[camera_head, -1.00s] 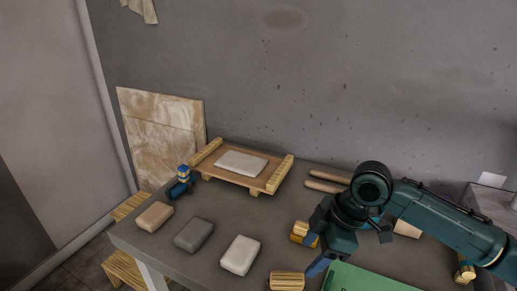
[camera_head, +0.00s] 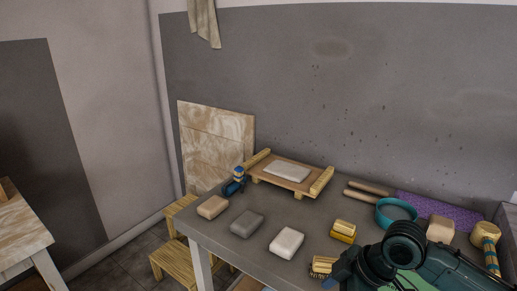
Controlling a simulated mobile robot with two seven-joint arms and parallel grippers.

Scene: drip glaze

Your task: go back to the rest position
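My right arm reaches in from the lower right corner, over the front right of the grey table (camera_head: 222,236). My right gripper (camera_head: 346,268) is at the bottom edge, partly cut off and hidden by its own wrist, so its fingers do not show clearly. It is beside a wooden brush (camera_head: 322,265). I cannot tell whether it is open or shut. My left gripper is not in view.
A wooden board (camera_head: 318,190) bears a pale slab (camera_head: 287,172). Tan (camera_head: 213,207), grey (camera_head: 247,223) and white (camera_head: 286,242) blocks lie in front. A yellow-and-wood block (camera_head: 343,231), a teal round item (camera_head: 396,211) and a purple mat (camera_head: 440,209) are to the right. Wooden stools (camera_head: 175,262) stand left.

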